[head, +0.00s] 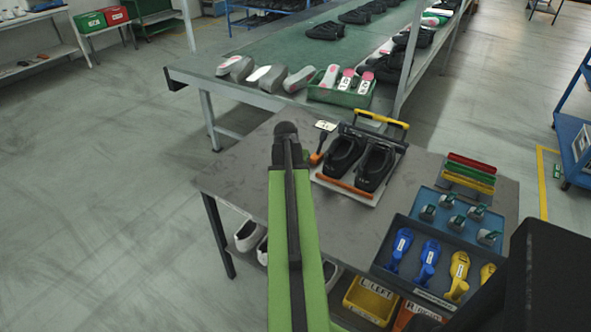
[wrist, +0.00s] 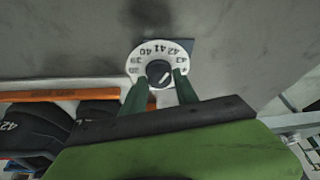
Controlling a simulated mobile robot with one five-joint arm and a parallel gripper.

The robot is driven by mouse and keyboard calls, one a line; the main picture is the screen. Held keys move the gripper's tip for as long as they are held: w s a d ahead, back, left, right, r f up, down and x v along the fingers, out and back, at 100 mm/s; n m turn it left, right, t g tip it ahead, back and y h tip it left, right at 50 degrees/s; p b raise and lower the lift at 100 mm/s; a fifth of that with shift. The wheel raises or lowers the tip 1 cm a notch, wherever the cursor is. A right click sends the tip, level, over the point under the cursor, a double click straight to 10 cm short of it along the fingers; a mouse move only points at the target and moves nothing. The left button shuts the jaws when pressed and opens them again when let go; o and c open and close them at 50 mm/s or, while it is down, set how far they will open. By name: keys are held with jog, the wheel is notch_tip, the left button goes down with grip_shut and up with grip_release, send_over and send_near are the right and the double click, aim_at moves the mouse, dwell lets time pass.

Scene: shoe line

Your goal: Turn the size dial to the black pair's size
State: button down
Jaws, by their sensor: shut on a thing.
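The size dial (wrist: 144,60) is a white disc with black numbers on a dark square plate, seen in the wrist view. Numbers 39 to 43 can be made out. Its dark knob (wrist: 159,73) has a white line slanting to the upper right, toward the 42–43 side; the exact number is unclear. My gripper (wrist: 160,80) has its green fingers shut on the knob, one on each side. In the head view my arm hides the dial. The black pair (head: 358,160) sits on a stand on the grey table; one shoe (wrist: 30,135) reads 42 in the wrist view.
The orange bar (head: 344,186) runs along the front of the pair's stand, close to my gripper. A tray of blue and yellow tools (head: 430,262) is at the table's right. A green-topped bench (head: 290,50) with shoes stands behind.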

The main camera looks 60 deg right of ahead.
jog(key=shift+a+f, duration=0.1)
jog(key=c, duration=0.9)
grip_release()
jog(key=shift+c, duration=0.2)
jog(key=p+v, duration=1.6)
jog(key=v, duration=0.1)
jog(key=shift+r, duration=0.2)
